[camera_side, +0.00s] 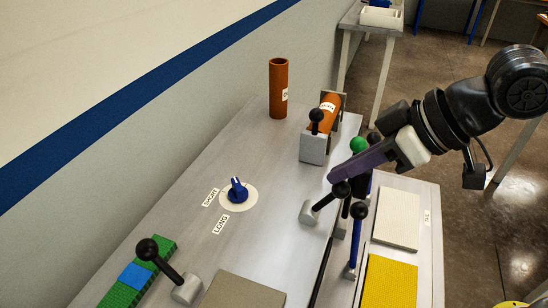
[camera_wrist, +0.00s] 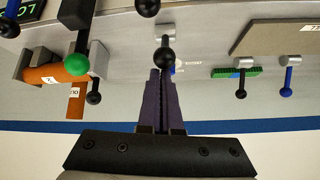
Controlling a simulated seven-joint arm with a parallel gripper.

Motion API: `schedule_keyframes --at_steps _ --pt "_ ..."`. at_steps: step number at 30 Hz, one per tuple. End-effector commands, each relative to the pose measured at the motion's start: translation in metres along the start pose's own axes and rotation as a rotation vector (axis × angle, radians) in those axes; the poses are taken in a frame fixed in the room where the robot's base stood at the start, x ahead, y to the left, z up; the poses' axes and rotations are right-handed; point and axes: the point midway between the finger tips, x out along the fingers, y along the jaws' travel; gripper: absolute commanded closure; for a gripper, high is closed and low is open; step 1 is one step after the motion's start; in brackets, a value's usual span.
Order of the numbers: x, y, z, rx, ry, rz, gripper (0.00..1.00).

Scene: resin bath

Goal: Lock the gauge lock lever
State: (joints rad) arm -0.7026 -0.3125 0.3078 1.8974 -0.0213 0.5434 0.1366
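No readable label marks which lever is the gauge lock lever. A black-knobbed lever (camera_side: 326,200) on a metal base stands just below my gripper's tip in the side view. Its knob (camera_wrist: 165,58) lies just beyond the fingertips in the wrist view; I cannot tell if they touch. Another black-knobbed lever (camera_side: 165,264) leans beside a green and blue strip (camera_side: 136,275); it also shows in the wrist view (camera_wrist: 241,82). My gripper (camera_side: 334,176) has long purple fingers, seen together in the wrist view (camera_wrist: 160,75). It looks shut, with nothing visible between the fingers.
A green knob (camera_side: 358,145), a blue lever (camera_side: 353,245) and other black knobs crowd near my gripper. A blue dial (camera_side: 238,191) sits between SHORT and LONG labels. An orange cylinder (camera_side: 278,90) stands at the back. A yellow block (camera_side: 390,280) lies front right.

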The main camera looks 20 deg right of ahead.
Motion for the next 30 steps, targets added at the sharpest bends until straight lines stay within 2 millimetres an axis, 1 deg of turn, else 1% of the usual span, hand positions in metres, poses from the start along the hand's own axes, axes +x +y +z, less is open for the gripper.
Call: schedule_keyframes --at_steps 1,3,20,23,25,30 --pt "0.003 0.001 0.011 0.0 -0.032 0.003 1.0" --pt "0.003 0.002 0.013 0.0 -0.035 0.004 1.0" --pt "0.004 0.002 0.014 -0.001 -0.038 0.004 1.0" --pt "0.004 0.002 0.008 0.0 -0.035 0.003 1.0" --pt "0.003 0.002 0.0 0.0 -0.03 0.003 1.0" --pt "-0.002 0.002 -0.029 0.0 -0.008 0.001 1.0"
